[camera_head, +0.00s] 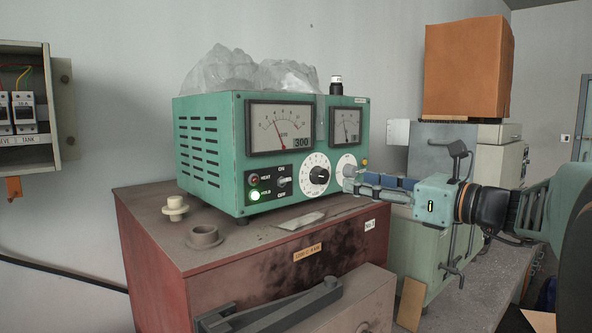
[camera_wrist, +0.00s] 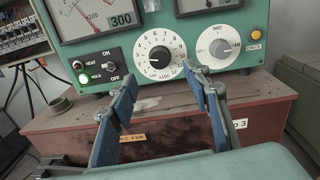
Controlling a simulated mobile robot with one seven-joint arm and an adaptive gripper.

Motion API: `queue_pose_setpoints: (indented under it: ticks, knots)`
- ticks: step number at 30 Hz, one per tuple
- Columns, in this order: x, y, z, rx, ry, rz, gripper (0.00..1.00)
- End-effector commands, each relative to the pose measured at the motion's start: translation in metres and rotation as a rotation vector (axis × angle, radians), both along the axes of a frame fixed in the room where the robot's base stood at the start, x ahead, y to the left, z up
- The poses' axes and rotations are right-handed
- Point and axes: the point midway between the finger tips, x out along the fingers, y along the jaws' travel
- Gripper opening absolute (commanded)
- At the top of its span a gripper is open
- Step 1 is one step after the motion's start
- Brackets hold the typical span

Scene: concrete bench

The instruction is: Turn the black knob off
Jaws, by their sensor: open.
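The black knob (camera_head: 319,175) sits at the centre of a white numbered dial on the front of a green instrument box (camera_head: 212,150). In the wrist view the black knob (camera_wrist: 159,57) shows above and between my fingertips, its pointer toward the left side of the dial. My gripper (camera_head: 347,178) is open and empty, to the right of the knob in the head view and apart from it. In the wrist view my gripper (camera_wrist: 163,84) has its two blue fingers spread below the dial. A toggle switch (camera_head: 281,182) marked ON and OFF is left of the knob.
A second white dial (camera_wrist: 219,47) with a grey knob is right of the black one. The green HOLD lamp (camera_head: 254,195) is lit. The box stands on a red cabinet (camera_head: 160,255) with a grey ring (camera_head: 204,237) and a cream spool (camera_head: 175,208). An orange box (camera_head: 465,68) stands behind.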

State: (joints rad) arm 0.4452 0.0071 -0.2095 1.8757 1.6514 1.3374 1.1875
Motion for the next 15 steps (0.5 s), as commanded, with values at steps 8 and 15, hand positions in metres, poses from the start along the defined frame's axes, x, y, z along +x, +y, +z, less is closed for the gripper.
queue_pose_setpoints:
  ticks: [8,15]
  knots:
    - [0.039,0.034,0.000,-0.002,0.001,0.008,0.44]
    - [0.068,0.056,0.000,-0.002,0.001,0.005,0.44]
